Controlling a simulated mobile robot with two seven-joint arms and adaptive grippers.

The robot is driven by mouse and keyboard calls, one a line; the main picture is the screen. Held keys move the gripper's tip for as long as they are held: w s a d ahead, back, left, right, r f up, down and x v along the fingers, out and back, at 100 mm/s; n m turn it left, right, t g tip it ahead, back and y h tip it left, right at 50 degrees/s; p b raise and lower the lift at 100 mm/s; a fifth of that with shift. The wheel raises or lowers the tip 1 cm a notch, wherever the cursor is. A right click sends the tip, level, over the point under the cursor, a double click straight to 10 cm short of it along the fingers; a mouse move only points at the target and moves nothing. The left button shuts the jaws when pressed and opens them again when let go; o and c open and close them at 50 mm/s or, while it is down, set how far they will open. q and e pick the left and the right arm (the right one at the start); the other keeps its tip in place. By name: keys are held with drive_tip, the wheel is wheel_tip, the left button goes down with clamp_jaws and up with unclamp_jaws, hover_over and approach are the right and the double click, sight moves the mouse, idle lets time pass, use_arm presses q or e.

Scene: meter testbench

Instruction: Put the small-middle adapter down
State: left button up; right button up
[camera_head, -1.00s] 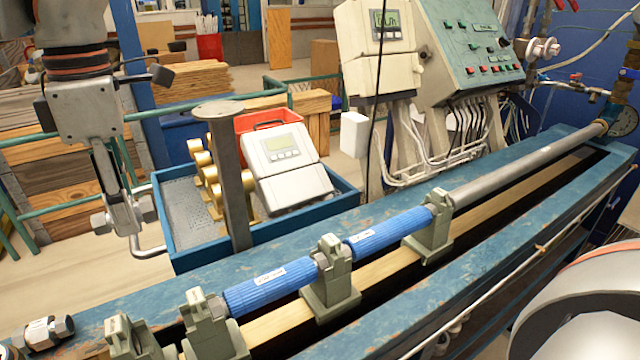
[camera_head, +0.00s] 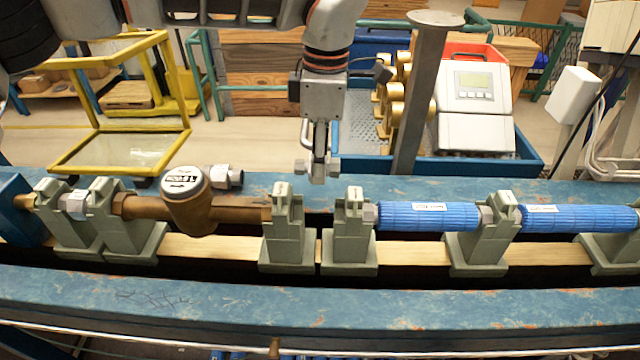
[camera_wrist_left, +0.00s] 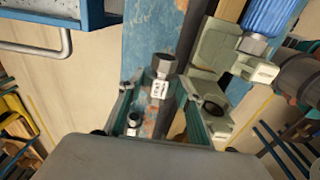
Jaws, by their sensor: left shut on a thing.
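My left gripper (camera_head: 319,172) hangs pointing down above the back rail of the blue bench (camera_head: 420,310). It is shut on a small grey metal adapter (camera_head: 301,167) with hexagonal ends, which stick out on both sides of the fingers. In the left wrist view a metal hex end with a white label (camera_wrist_left: 160,76) shows near the fingers. Another small adapter (camera_head: 228,178) lies on the back rail to the left, beside the brass meter. I cannot tell whether the held adapter touches the rail. My right gripper is not in view.
A brass water meter (camera_head: 188,203) sits in line between green-grey clamps (camera_head: 288,240). Blue pipes (camera_head: 428,217) run to the right. A grey post (camera_head: 412,110) and a blue tray (camera_head: 530,160) with a light meter box stand behind. The rail around the gripper has free room.

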use_arm(q)
drive_tip(key=shift+f, duration=3.1)
drive_tip(key=o, duration=1.3)
drive_tip(key=shift+f, duration=0.15)
drive_tip(key=shift+o, duration=0.2)
drive_tip(key=r, duration=1.2)
drive_tip(key=shift+d+r+p, duration=0.15)
drive_tip(key=shift+d+p, duration=0.15)
